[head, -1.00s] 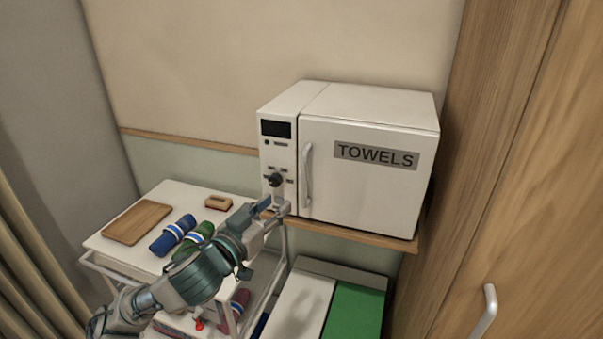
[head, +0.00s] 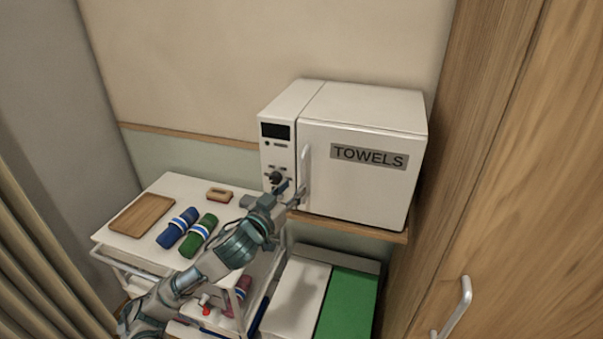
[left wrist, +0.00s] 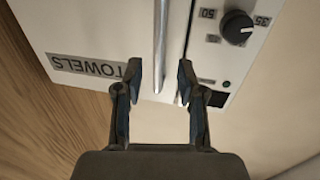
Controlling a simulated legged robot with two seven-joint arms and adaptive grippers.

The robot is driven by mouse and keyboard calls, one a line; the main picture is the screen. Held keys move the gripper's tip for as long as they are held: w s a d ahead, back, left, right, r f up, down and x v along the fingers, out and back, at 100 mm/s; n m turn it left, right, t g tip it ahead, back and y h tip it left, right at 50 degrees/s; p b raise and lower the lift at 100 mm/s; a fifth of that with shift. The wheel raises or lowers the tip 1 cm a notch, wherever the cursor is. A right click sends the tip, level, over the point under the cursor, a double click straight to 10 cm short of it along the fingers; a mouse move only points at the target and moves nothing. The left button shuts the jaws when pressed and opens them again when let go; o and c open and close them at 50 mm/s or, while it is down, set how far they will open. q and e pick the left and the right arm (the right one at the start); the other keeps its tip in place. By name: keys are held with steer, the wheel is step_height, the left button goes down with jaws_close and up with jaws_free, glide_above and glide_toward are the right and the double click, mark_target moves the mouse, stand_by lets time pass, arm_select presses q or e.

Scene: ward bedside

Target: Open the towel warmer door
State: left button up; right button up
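The white towel warmer (head: 350,110) stands on a wooden shelf, with its door shut and a dark TOWELS label (head: 369,157) on it. Its vertical silver handle (head: 305,178) is on the left side of the door. My left gripper (head: 290,190) is just in front of the lower end of the handle. In the left wrist view the gripper (left wrist: 159,82) is open, and the handle (left wrist: 160,40) runs between the lines of its fingers, nearer the left finger. I cannot tell whether it touches the handle. My right gripper is out of view.
A white cart (head: 170,187) at the left holds a wooden board (head: 141,215), a blue roll (head: 177,229), a green roll (head: 199,235) and a small brown-and-white brush-like block (head: 219,195). A green-and-white box (head: 347,297) is below the shelf. A wooden cabinet (head: 510,170) bounds the right.

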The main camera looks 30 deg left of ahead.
mark_target(303, 199)
arm_select(q)
steer(key=w, duration=0.6)
steer(key=shift+w+a+p, duration=0.1)
steer(key=shift+p, duration=0.3)
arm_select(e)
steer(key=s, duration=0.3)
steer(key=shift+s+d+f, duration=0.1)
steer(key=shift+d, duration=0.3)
arm_select(q)
jaws_close()
